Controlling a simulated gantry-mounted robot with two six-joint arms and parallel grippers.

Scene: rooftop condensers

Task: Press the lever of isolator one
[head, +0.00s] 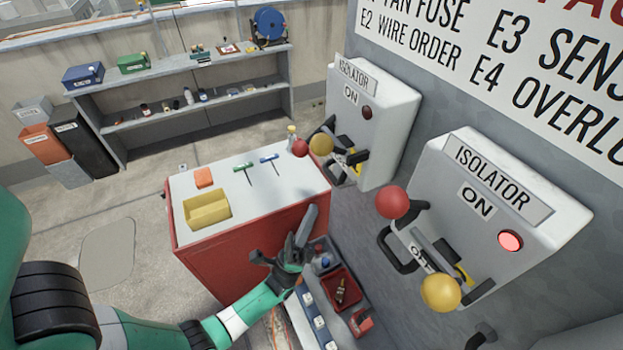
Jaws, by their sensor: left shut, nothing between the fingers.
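Two grey isolator boxes hang on the wall at the right: a nearer one (520,205) and a farther one (375,120). I cannot read a number on either. The nearer box has a red ball (392,202) and a yellow ball (440,292) on its lever parts, and its lamp (510,241) glows red. The farther box has a red ball (300,148), a yellow ball (321,144) and a dark lamp (367,112). My left gripper (307,224) is shut and empty, in front of the red cabinet's right side, apart from both boxes. My right gripper is out of view.
A red cabinet (225,260) with a white top carries a yellow tray (208,211), an orange block (204,177) and small tools. Below my left gripper are a red bin (341,290) and blue boxes. Grey shelves (185,100) stand behind. Floor at the left is clear.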

